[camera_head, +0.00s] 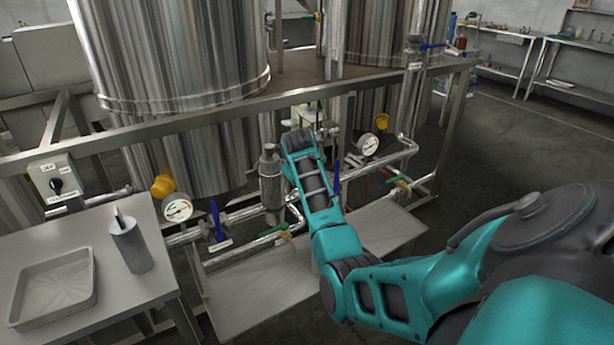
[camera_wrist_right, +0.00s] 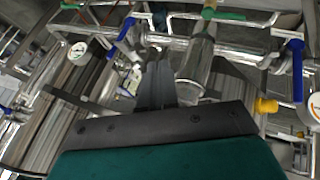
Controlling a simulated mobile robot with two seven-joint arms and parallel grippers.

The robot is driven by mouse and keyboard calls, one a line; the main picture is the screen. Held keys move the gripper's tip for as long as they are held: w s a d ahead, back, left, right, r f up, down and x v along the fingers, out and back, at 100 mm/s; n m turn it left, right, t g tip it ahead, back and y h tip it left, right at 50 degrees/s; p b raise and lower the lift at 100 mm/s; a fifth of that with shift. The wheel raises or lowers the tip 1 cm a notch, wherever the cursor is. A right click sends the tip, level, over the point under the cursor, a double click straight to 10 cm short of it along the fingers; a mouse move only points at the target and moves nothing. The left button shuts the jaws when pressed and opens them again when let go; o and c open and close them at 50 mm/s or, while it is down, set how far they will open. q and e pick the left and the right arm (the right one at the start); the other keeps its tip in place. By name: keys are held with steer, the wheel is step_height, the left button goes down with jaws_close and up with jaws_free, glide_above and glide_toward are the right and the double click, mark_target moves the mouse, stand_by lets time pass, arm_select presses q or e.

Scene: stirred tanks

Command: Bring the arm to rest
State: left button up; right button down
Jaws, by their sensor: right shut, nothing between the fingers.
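My right arm (camera_head: 370,285) is teal and black. It comes in from the lower right of the head view and reaches forward to the pipework in front of the steel tanks. Its far end (camera_head: 298,140) stands beside a small steel cylinder on the pipes; the fingers are hidden there. In the right wrist view my right gripper (camera_wrist_right: 158,72) shows two dark fingers shut together and empty. They point toward the pipes, with a steel cylinder (camera_wrist_right: 197,70) just to their right. I cannot tell whether they touch anything. My left gripper is not in view.
Pressure gauges (camera_head: 177,208), blue valve handles (camera_head: 215,222) and yellow knobs surround the arm. A side table (camera_head: 75,245) at left holds a tray and a grey cup. Open floor (camera_head: 520,140) lies at right.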

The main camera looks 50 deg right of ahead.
steer(key=shift+s+a+r, duration=0.1)
steer(key=shift+s+r, duration=0.05)
steer(key=shift+r, duration=0.05)
steer(key=s+a+f+n+t+y, duration=0.1)
steer(key=s+a+f+n+t, duration=0.15)
steer(key=s+a+f, duration=0.4)
steer(key=s+a+f+n+t+y, duration=0.25)
steer(key=a+f, duration=0.55)
steer(key=a, duration=0.4)
steer(key=s+a+t+y, duration=0.1)
steer(key=s+a+y, duration=0.4)
steer(key=s+a, duration=0.8)
steer(key=a+f, duration=0.1)
steer(key=a, duration=0.2)
steer(key=shift+s+a+m+t, duration=0.2)
steer(key=shift+s+m+t, duration=0.1)
steer(key=shift+s, duration=0.05)
steer(key=shift+d+h, duration=0.15)
steer(key=shift+h, duration=0.1)
